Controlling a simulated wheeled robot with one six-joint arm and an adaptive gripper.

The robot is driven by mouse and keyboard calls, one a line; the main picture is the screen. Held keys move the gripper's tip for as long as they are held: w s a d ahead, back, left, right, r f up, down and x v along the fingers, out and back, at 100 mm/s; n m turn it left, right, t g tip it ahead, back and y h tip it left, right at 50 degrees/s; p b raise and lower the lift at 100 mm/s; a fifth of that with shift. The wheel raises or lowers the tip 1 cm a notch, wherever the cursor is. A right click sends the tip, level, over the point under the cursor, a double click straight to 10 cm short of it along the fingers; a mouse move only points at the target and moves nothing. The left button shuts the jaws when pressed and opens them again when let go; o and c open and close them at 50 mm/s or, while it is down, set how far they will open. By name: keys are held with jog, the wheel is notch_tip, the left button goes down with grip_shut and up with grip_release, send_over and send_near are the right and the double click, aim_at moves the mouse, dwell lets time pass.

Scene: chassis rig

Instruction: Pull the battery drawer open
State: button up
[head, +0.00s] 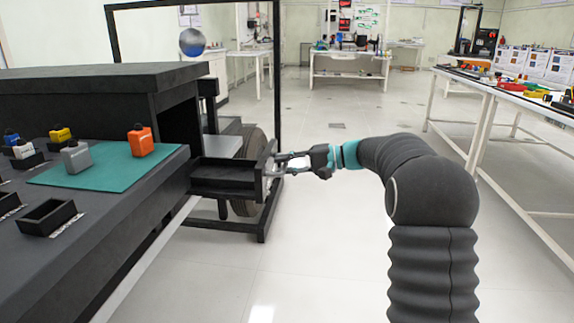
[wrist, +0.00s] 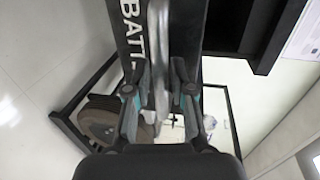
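The black battery drawer (head: 224,178) sticks out from the end of the dark rig, with its tray part showing. In the wrist view its front panel (wrist: 186,32) carries white lettering that begins "BATT". A grey bar handle (wrist: 157,45) stands out from that panel. My gripper (head: 284,163) is at the drawer front from the right in the head view. In the wrist view the fingers of my gripper (wrist: 159,80) lie on either side of the handle, close against it, and look shut on it. The exact contact is partly hidden.
The rig's bench (head: 105,215) holds a teal mat (head: 115,168) with an orange block (head: 140,141) and a grey block (head: 76,157). A black frame (head: 262,228) and a wheel (head: 245,205) stand by the drawer. Open floor (head: 320,260) lies to the right.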

jog(key=shift+o, duration=0.3)
jog(key=shift+d, duration=0.15)
jog(key=shift+d, duration=0.15)
jog(key=v, duration=1.1)
jog(key=shift+d, duration=0.25)
jog(key=shift+r, duration=0.1)
